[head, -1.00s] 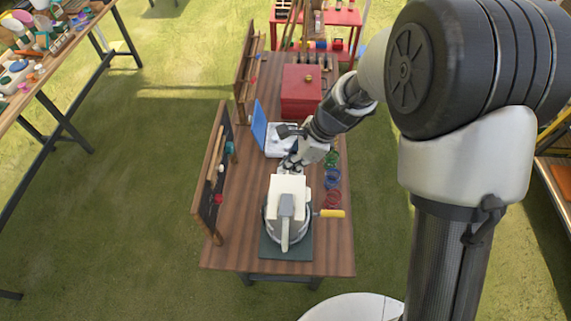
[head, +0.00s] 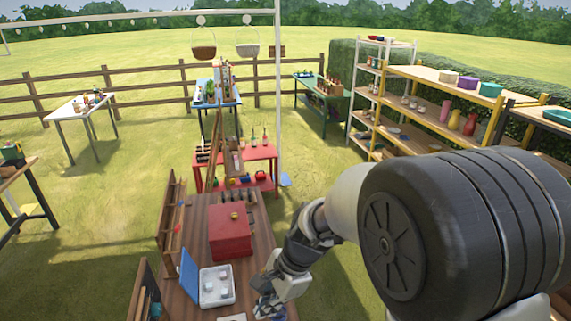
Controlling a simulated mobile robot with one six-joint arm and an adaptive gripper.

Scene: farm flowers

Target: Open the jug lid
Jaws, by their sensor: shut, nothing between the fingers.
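The jug is almost wholly out of the head view. Only a pale sliver (head: 232,317) shows at the bottom edge, and I cannot tell for sure that it is the top of the jug. Its lid cannot be judged here. My gripper (head: 264,309) is at the bottom edge, to the right of this sliver, over the right side of the wooden table (head: 257,240). Its fingers are shut and hold nothing. The fingertips are partly cut off by the frame.
A red box (head: 230,234) and an open blue-lidded white case (head: 216,288) stand on the table. Upright wooden boards (head: 171,217) line its left edge. A red table (head: 263,155) stands behind. Shelves (head: 440,90) stand back right.

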